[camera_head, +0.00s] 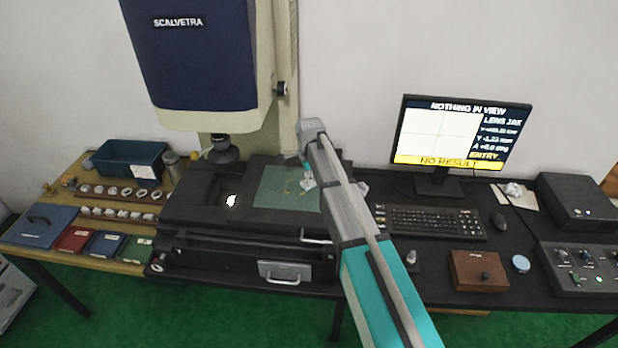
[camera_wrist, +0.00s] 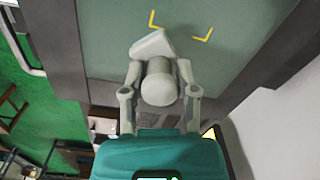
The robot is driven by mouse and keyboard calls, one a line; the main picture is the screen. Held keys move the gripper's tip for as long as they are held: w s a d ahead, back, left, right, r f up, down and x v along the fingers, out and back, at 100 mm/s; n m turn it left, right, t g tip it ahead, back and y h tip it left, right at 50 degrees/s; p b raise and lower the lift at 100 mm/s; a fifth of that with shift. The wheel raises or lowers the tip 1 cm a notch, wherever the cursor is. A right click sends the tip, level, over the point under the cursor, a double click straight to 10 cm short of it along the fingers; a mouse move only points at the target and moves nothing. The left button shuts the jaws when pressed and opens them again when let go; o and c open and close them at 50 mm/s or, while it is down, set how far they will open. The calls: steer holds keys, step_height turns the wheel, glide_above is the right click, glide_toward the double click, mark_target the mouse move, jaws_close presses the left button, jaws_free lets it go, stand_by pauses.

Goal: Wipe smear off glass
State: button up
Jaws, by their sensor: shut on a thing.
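The greenish glass (camera_head: 275,187) is set in the dark stage of the measuring machine. In the wrist view the glass (camera_wrist: 225,55) carries yellow corner marks (camera_wrist: 203,35). My gripper (camera_wrist: 160,92) is shut on a pale wiper (camera_wrist: 159,83), a rounded cylinder with a wedge-shaped white tip. The tip lies over the glass near the yellow marks; I cannot tell whether it touches. In the head view my gripper (camera_head: 308,180) is over the right part of the glass. No smear can be clearly made out in either view.
The machine's blue head (camera_head: 195,60) and lens (camera_head: 222,150) hang above the stage's left. A monitor (camera_head: 455,135) reads "NOTHING IN VIEW". A keyboard (camera_head: 430,222) and brown box (camera_head: 478,270) stand right; a blue bin (camera_head: 128,160) and several rings (camera_head: 112,192) are left.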

steer(key=shift+r+p, duration=1.45)
steer(key=shift+r, duration=0.2)
steer(key=shift+r+p, duration=1.5)
steer(key=shift+f, duration=0.1)
step_height(320, 180, down, 5)
steer(key=b, duration=0.5)
steer(key=shift+s, duration=0.1)
